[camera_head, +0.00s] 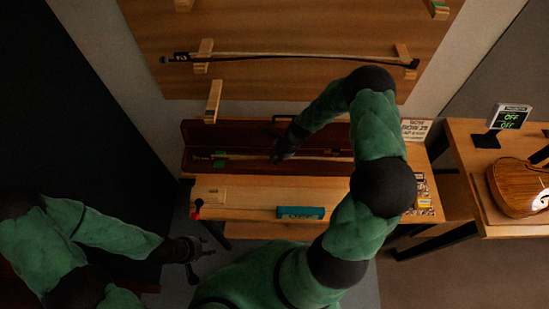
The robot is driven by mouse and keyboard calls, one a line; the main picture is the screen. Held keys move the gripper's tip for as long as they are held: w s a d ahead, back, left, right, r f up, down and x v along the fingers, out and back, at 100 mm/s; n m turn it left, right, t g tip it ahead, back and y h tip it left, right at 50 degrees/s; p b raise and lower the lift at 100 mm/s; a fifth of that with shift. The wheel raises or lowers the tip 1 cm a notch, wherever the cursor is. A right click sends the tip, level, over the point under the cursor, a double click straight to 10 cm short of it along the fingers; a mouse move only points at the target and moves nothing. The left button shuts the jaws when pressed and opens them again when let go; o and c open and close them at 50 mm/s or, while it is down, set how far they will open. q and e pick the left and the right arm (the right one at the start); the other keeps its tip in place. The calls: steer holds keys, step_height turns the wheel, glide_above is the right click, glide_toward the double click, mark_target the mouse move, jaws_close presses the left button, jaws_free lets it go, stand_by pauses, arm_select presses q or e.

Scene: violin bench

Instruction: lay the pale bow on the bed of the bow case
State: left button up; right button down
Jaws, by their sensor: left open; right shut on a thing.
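The pale bow (320,158) runs left to right inside the open bow case (190,168), low over or on its dark red bed. I cannot tell whether it touches the bed. My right gripper (277,157) is shut on the bow near its middle and hides part of it. My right forearm and the case's raised lid stand close together. My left gripper (197,256) is open and empty, low at the left, off the front of the bench.
A darker bow (290,55) rests on pegs on the wooden wall board. The bench (250,196) holds a teal box (300,213) and a small red item (198,206). At right, a violin (520,188) and a sign reading OFF (510,117) are on another table.

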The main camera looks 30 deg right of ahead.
steer(key=shift+f+b, duration=0.3)
steer(key=shift+f, duration=0.2)
stand_by(0.9)
steer(key=c, duration=1.2)
jaws_free()
steer(key=shift+s+a, duration=0.1)
steer(key=shift+o, duration=0.2)
steer(key=shift+f, duration=0.1)
steer(key=v, duration=1.2)
